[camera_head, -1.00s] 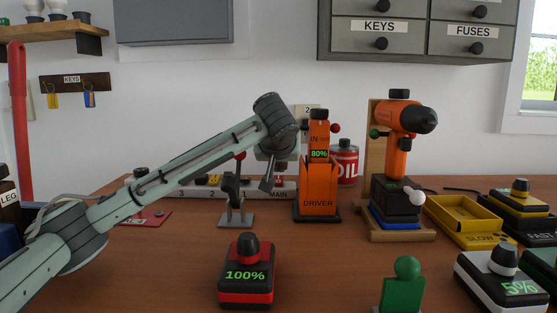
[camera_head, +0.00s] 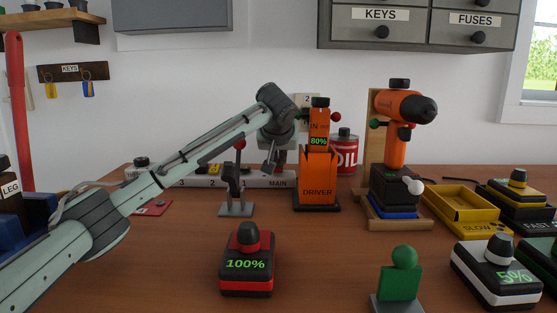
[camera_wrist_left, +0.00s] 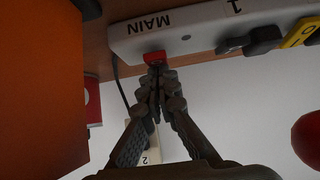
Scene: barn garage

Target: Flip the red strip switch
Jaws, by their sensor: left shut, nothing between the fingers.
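The white power strip (camera_head: 262,181) lies at the back of the table, marked MAIN, 1, 2 and 3. Its red switch (camera_wrist_left: 155,57) shows beside the MAIN label in the left wrist view; in the head view I cannot make it out. My left gripper (camera_head: 271,168) is above the strip's MAIN end, just left of the orange driver holder. In the left wrist view my left gripper (camera_wrist_left: 155,70) is shut and empty, its tips right at the red switch. I cannot tell whether they touch it. My right gripper is not in view.
The orange DRIVER holder (camera_head: 318,180) stands close right of the gripper. A dark stand with a red-knobbed lever (camera_head: 237,190) is close left. A red 100% battery (camera_head: 246,268) and a green-knobbed block (camera_head: 401,282) stand in front. A drill (camera_head: 398,130) stands to the right.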

